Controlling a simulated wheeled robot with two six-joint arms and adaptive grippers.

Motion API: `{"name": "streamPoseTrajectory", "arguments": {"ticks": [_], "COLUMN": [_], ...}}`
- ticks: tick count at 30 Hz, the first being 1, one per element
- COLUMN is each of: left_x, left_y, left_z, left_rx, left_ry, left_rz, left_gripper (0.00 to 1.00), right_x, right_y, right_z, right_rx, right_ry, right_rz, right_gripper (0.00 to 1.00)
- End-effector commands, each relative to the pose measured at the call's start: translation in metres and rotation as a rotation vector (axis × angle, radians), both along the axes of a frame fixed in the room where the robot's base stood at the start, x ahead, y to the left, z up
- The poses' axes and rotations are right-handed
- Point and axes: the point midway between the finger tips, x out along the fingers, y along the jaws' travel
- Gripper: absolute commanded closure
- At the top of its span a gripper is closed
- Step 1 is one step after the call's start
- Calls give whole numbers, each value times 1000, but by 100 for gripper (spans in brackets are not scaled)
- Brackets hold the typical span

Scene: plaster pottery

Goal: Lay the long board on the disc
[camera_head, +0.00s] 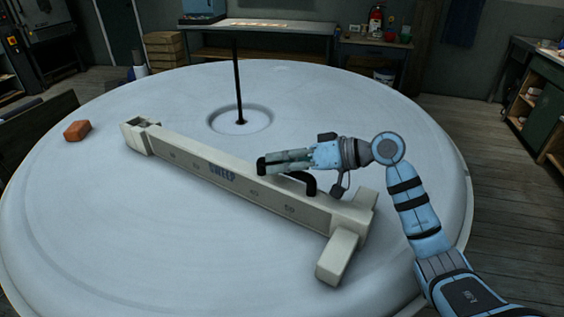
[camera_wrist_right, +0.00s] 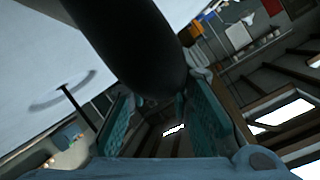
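The long board (camera_head: 233,180) is a pale beige beam marked SWEEP. It lies slantwise over the big white disc (camera_head: 130,240), in front of the disc's hub; I cannot tell whether its whole underside touches. Its near right end has a cross-shaped foot. A black handle (camera_head: 310,185) stands on its top. My right gripper (camera_head: 272,162) is at this handle. My left gripper is not in view.
A thin dark rod (camera_head: 238,80) rises from a round recess at the disc's centre. A reddish-brown brick (camera_head: 76,130) lies on the disc at the left. Workbenches (camera_head: 260,30) stand beyond. The front left of the disc is clear.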

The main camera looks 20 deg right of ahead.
Motion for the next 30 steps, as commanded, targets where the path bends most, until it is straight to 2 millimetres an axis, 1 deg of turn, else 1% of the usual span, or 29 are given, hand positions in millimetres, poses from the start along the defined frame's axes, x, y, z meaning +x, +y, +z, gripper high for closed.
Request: {"name": "streamPoseTrajectory", "arguments": {"ticks": [1, 3, 4, 10, 11, 14, 17, 24, 27, 30], "left_x": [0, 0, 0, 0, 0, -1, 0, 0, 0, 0], "left_y": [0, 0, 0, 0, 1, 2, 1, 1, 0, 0], "left_z": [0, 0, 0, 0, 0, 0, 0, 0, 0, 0], "left_rx": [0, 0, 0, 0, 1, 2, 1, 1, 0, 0], "left_ry": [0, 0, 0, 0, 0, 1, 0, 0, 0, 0], "left_rz": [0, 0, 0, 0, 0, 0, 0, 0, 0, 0], "left_gripper": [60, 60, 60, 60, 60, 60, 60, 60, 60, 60], "right_x": [0, 0, 0, 0, -1, -3, -12, -52, -64, -70], "right_y": [0, 0, 0, 0, -1, -5, -17, -66, -79, -86], "right_z": [1, 1, 0, -1, -3, -2, 5, 28, 35, 40], "right_rx": [0, 0, 0, -2, -4, -6, -8, -12, -9, -5], "right_ry": [-2, -1, -1, 1, 8, 6, 5, 7, 6, 3], "right_rz": [1, 1, 1, 0, 0, -2, -3, -4, -2, -1], "right_gripper": [71, 60, 59, 59, 59, 59, 59, 59, 59, 59]}}
